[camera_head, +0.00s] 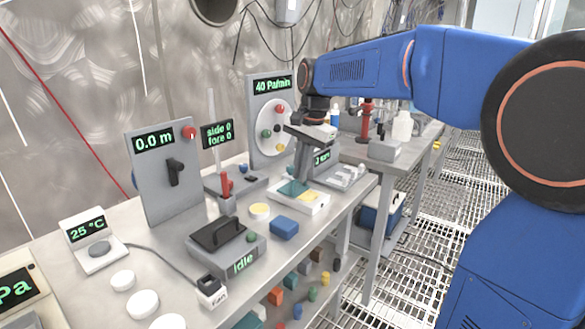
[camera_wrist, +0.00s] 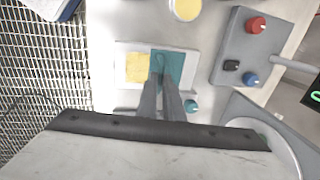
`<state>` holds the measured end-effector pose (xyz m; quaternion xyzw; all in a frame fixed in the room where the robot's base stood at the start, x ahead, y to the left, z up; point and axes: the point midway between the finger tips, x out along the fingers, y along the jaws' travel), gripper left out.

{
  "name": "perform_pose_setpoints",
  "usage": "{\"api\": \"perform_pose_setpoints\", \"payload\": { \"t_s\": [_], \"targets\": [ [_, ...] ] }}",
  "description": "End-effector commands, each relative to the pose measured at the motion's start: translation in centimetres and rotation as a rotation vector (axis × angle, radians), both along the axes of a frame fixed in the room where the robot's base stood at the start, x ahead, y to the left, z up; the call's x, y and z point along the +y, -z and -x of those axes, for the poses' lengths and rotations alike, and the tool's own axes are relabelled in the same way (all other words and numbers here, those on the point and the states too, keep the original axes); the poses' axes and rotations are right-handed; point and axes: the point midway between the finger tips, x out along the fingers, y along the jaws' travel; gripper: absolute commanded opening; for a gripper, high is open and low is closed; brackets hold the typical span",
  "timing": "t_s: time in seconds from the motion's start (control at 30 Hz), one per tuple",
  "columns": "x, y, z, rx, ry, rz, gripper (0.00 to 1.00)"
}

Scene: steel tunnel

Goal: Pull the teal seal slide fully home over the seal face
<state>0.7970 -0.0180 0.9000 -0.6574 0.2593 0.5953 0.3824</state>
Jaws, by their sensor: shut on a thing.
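The teal seal slide (camera_head: 291,188) lies on a low white base (camera_head: 309,210) on the steel bench. A square yellow face (camera_head: 313,198) shows beside it, uncovered by the slide. In the wrist view the teal slide (camera_wrist: 175,64) is on the right of the base, and the yellow face (camera_wrist: 138,67) is on the left. My gripper (camera_head: 299,178) points down at the slide from above. In the wrist view my gripper (camera_wrist: 167,88) is shut on the slide, with its two fingers close together. What the fingers grip is mostly hidden between them.
A blue block (camera_head: 284,227), a yellow disc (camera_head: 260,210) and a grey box reading Idle (camera_head: 230,250) stand nearby. A grey control box with knobs (camera_wrist: 243,45) is right of the base in the wrist view. A grated floor (camera_wrist: 45,70) lies beyond the bench edge.

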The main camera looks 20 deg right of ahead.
Motion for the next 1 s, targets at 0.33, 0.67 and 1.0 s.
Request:
{"api": "perform_pose_setpoints", "payload": {
  "t_s": [0.33, 0.67, 1.0],
  "targets": [
    [-2.9, -0.1, 3.9, -0.004, 0.002, 0.002, 0.00],
    [-3.0, -0.1, 4.1, 0.000, 0.000, 0.002, 0.00],
    [-2.9, 0.0, 4.0, -0.001, 0.000, 0.001, 0.26]
  ]
}}
